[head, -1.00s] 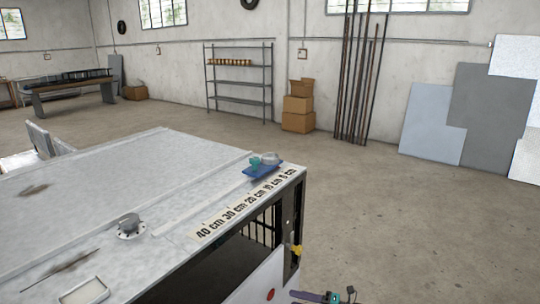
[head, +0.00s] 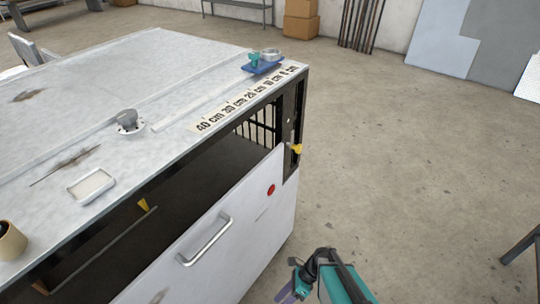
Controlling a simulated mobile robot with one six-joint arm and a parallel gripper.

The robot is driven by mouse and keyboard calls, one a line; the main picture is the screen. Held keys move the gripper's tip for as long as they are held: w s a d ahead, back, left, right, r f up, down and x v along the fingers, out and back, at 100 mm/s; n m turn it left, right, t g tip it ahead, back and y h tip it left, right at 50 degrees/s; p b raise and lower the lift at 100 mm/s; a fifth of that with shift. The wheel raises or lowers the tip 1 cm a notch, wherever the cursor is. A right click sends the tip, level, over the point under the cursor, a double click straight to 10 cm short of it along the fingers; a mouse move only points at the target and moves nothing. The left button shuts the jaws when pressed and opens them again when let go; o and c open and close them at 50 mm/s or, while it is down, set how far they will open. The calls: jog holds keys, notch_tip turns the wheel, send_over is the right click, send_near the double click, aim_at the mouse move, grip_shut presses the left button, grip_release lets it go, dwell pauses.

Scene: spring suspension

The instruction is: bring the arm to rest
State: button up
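My arm (head: 338,281) shows at the bottom of the head view, right of the white cabinet front. It is teal and black. My gripper (head: 287,294) is at its lower left end, with purple parts cut off by the bottom edge. It hangs in front of the cabinet, over the floor, and appears clear of the panel. Its fingertips are not clearly shown, so I cannot tell whether it is open or shut, or whether it holds anything.
A metal-topped cabinet (head: 92,115) fills the left, with a ruler strip (head: 245,99), a blue tray (head: 262,68) and a white dish (head: 91,186). Its white front (head: 240,235) has a handle. Floor (head: 420,170) to the right is clear up to a dark leg (head: 520,248).

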jog(key=s+d+f+n+h, duration=0.1)
jog(key=s+d+n+h, duration=0.2)
jog(key=d+n, duration=0.3)
jog(key=s+d+f+n+g+h, duration=0.1)
jog(key=s+d+n+h, duration=0.3)
jog(key=n, duration=1.1)
jog(key=shift+s+d+f+h, duration=0.3)
jog(key=shift+s+d, duration=0.5)
jog(key=shift+d, duration=0.9)
jog(key=c, duration=0.5)
jog(key=shift+o, duration=0.2)
jog(key=shift+a, duration=0.1)
